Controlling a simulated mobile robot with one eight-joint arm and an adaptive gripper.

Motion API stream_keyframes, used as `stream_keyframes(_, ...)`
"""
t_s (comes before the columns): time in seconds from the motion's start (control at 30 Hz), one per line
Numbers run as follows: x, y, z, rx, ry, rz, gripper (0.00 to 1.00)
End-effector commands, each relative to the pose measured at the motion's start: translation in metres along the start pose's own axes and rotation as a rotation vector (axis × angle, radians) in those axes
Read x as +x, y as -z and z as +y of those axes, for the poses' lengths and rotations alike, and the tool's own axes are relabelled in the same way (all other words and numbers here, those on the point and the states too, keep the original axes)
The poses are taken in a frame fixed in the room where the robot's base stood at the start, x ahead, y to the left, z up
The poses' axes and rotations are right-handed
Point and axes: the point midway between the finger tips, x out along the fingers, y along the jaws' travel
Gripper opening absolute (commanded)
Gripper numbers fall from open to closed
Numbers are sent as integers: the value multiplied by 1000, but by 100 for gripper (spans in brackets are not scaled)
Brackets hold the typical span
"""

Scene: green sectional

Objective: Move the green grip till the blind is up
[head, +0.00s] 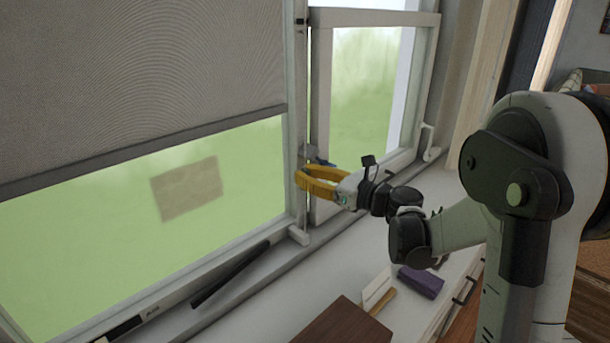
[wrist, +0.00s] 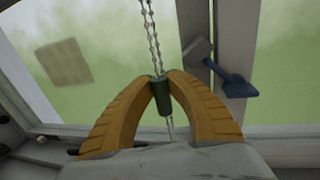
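The blind (head: 140,75) is a grey fabric roller shade in the left part of the head view. Its lower bar slants across the left window pane, and the pane below it is uncovered. The green grip (wrist: 161,96) is a small dark green cylinder on a beaded chain (wrist: 152,40) in the wrist view. My gripper (wrist: 160,86) has yellow fingers closed around the grip, one on each side. In the head view my gripper (head: 303,178) is at the window post, and the grip cannot be made out there.
A blue window handle (wrist: 238,86) is right of the fingers. The right window sash (head: 322,110) stands close beside my gripper.

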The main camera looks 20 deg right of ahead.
Motion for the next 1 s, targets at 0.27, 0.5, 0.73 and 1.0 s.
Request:
stream_keyframes(0.27, 0, 0, 0, 0, 0, 0, 0)
stream_keyframes(0.5, -1, -22, 0, 0, 0, 0, 0)
stream_keyframes(0.73, -1, -85, 0, 0, 1, -1, 0)
stream_keyframes(1.0, -1, -174, 0, 0, 1, -1, 0)
